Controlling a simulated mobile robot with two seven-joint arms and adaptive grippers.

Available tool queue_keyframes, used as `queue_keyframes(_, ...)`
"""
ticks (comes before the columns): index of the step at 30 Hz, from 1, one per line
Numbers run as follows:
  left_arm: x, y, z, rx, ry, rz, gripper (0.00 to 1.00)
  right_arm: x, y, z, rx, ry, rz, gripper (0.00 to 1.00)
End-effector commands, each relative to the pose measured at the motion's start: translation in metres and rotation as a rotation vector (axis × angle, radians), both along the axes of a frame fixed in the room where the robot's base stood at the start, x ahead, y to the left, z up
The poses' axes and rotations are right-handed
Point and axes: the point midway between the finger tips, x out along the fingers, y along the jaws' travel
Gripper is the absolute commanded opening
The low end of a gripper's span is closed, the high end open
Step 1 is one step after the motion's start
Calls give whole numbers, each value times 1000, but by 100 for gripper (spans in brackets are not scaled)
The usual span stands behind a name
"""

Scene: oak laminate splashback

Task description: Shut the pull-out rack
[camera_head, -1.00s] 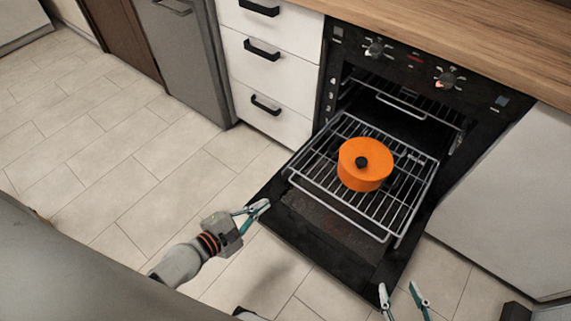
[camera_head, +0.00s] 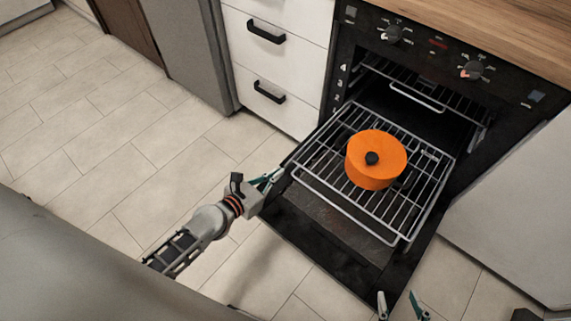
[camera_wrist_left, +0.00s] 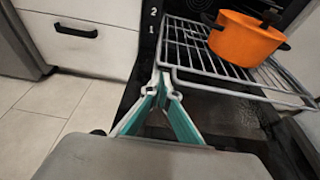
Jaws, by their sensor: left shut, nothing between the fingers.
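The pull-out rack (camera_head: 345,205) is a wire oven shelf, slid out of the oven above the lowered black door (camera_head: 318,222). An orange lidded pot (camera_head: 376,165) stands on it. My left gripper (camera_head: 274,177) is shut and empty at the rack's front left corner. The pot (camera_wrist_left: 245,40) also shows there. My right gripper (camera_head: 398,302) is at the bottom edge, its two fingertips apart.
A second rack (camera_head: 416,97) sits inside the oven, higher up. White drawers (camera_head: 275,50) with black handles stand left of the oven. A pale cabinet front (camera_head: 515,205) is on the right. The tiled floor (camera_head: 120,140) at left is clear.

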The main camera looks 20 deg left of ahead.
Motion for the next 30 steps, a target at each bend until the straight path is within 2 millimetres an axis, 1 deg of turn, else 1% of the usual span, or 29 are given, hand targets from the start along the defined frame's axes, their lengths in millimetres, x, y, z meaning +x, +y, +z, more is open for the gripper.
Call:
queue_keyframes(1,8,-4,-5,-1,4,0,0,-1,1,-2,4,4,0,40)
queue_keyframes(2,14,-5,-1,-1,-1,-1,0,2,2,4,5,-8,1,40)
queue_keyframes(4,24,-8,1,0,-3,-1,0,4,2,7,4,-13,1,40)
queue_keyframes(9,38,-13,-2,0,0,0,0,4,0,6,-1,-12,0,40)
queue_keyframes(13,42,-14,-2,0,1,-1,0,3,-2,4,-6,-8,0,40)
queue_keyframes(24,42,-14,-3,0,2,-1,0,1,-2,2,-8,-3,0,40)
queue_keyframes(30,49,-10,-3,2,3,-1,0,0,-2,0,-6,1,-1,40)
